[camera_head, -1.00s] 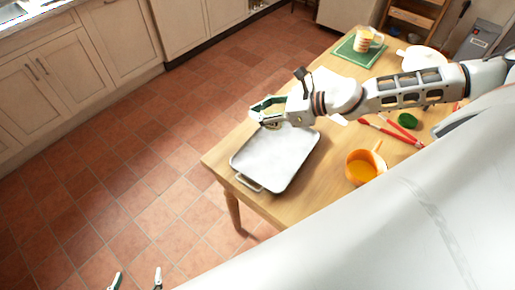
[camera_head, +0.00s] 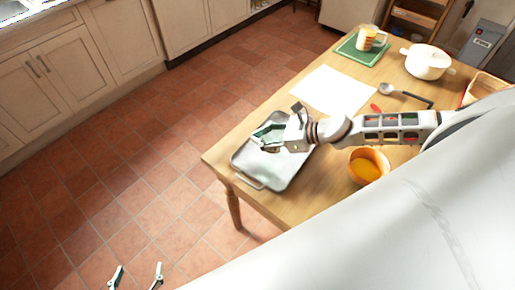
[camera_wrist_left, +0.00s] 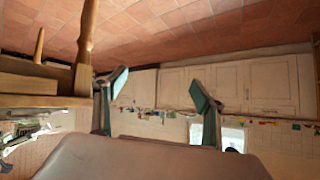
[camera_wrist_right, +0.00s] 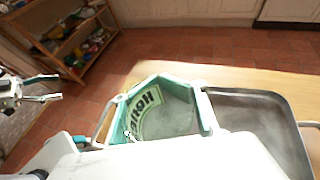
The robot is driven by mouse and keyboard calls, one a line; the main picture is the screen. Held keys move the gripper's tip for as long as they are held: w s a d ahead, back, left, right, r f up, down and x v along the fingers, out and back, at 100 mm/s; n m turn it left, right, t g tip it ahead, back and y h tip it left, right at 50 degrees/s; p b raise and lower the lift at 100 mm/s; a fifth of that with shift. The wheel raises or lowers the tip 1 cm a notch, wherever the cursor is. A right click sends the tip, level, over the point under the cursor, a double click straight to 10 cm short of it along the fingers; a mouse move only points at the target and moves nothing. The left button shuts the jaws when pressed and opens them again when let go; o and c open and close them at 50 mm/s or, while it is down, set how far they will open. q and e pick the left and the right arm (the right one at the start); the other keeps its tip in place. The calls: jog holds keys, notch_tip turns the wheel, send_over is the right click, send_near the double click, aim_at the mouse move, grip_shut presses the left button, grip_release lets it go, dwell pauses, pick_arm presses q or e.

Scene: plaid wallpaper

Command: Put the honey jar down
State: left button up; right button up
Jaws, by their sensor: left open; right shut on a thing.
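My right gripper (camera_head: 268,135) is shut on the honey jar over the far part of the grey metal tray (camera_head: 252,172). I cannot tell whether the jar touches the tray. The tray's rim also shows in the right wrist view (camera_wrist_right: 262,93). My left gripper (camera_head: 136,277) is open and empty, low over the floor, well away from the table; its fingers also show in the left wrist view (camera_wrist_left: 160,97).
Behind the tray lies a white sheet (camera_head: 333,90) with nothing on it. An orange pan (camera_head: 368,167) with yellow contents stands right of the tray. Farther back are a mug (camera_head: 368,40) on a green board (camera_head: 350,52), a white pot (camera_head: 427,63) and a ladle (camera_head: 405,95).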

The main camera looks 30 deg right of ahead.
aim_at(257, 153)
jog(key=shift+w+f, duration=0.1)
jog(key=shift+f, duration=0.65)
jog(key=shift+f+b, duration=0.6)
jog(key=shift+f, duration=1.25)
pick_arm(q)
jog(key=shift+w+d+r+h, duration=0.2)
jog(key=shift+w+d+h, duration=0.15)
jog(key=shift+d, duration=0.35)
jog(key=shift+f, duration=0.1)
pick_arm(e)
jog(key=shift+f, duration=0.2)
jog(key=o, duration=1.6)
pick_arm(q)
jog(key=shift+s+f, duration=0.1)
jog(key=shift+f, duration=0.1)
jog(key=shift+r, duration=0.1)
pick_arm(e)
jog(key=shift+r, duration=0.2)
